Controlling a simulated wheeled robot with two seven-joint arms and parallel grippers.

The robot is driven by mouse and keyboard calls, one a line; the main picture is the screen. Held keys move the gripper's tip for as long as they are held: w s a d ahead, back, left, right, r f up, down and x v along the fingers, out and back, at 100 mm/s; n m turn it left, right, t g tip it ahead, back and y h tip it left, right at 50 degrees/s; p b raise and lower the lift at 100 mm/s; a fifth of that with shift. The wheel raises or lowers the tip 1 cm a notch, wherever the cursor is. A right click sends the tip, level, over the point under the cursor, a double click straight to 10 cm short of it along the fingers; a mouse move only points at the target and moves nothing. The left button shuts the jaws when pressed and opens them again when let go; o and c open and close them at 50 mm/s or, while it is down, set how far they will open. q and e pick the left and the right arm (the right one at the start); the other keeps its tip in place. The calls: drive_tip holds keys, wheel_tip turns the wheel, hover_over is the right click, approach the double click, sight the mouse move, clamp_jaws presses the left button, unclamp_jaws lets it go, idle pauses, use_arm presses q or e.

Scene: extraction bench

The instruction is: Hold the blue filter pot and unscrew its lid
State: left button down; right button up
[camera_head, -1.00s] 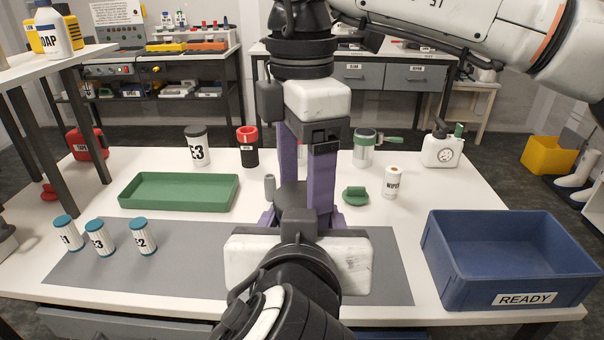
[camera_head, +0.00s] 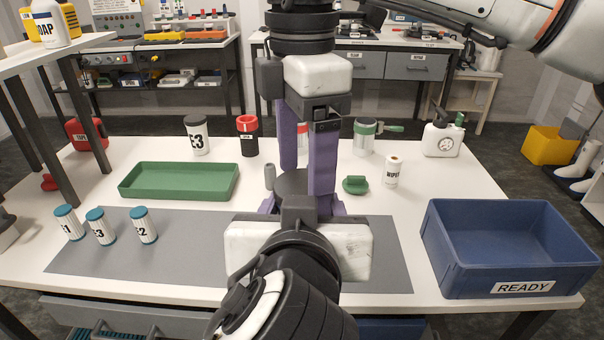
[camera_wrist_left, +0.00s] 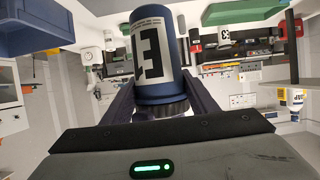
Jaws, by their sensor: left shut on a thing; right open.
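Several white canisters with teal lids (camera_head: 101,228) stand on the grey mat (camera_head: 185,255) at left. A green tray (camera_head: 180,195) lies behind them. A blue READY bin (camera_head: 512,287) is at right.

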wheel_tip(320, 180, up, 7)
drive_tip(key=shift+s+r, duration=0.1)
drive_tip(key=shift+c, duration=0.6)
drive_tip(key=shift+f, duration=4)
drive_tip(key=c, duration=1.1)
drive_tip(key=o, duration=1.2)
drive_tip(key=shift+r, duration=0.1)
